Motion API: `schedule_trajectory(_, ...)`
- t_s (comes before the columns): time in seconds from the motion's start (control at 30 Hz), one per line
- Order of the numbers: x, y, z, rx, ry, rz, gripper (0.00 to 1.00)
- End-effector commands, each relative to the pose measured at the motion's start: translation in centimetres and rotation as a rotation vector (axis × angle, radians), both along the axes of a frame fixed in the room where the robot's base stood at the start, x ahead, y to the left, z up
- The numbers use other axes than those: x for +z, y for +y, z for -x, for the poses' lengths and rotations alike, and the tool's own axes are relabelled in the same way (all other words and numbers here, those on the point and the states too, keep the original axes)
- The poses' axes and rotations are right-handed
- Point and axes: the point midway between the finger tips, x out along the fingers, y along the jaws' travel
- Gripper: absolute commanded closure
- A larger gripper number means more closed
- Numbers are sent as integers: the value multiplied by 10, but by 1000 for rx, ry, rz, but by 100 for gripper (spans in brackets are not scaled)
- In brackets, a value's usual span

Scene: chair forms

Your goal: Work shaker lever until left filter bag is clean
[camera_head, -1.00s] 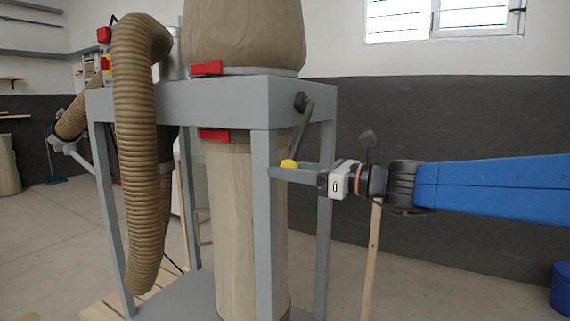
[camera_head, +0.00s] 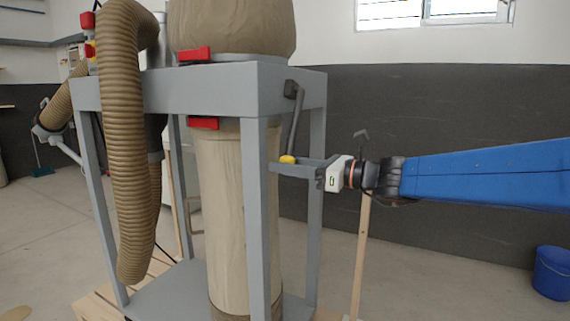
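A dust collector with a grey steel frame (camera_head: 225,84) fills the middle of the head view. A tan filter bag (camera_head: 232,25) bulges above the frame, its top cut off. A tan lower bag (camera_head: 222,210) hangs below. Only one such column shows; I cannot tell dust on the cloth.
A ribbed brown hose (camera_head: 122,150) hangs at the frame's left. A wooden post (camera_head: 361,255) stands behind my gripper. A blue bucket (camera_head: 552,272) is on the floor at right. Open floor lies at left.

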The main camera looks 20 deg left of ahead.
Motion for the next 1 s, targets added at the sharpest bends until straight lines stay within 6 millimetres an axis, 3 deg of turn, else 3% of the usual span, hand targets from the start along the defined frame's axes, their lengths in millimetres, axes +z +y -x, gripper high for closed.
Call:
schedule_trajectory(0.23,-2,0,-5,0,1,1,63)
schedule_trajectory(0.53,-13,-3,-34,0,2,1,63)
schedule_trajectory(1.0,-13,-3,-35,1,1,0,63)
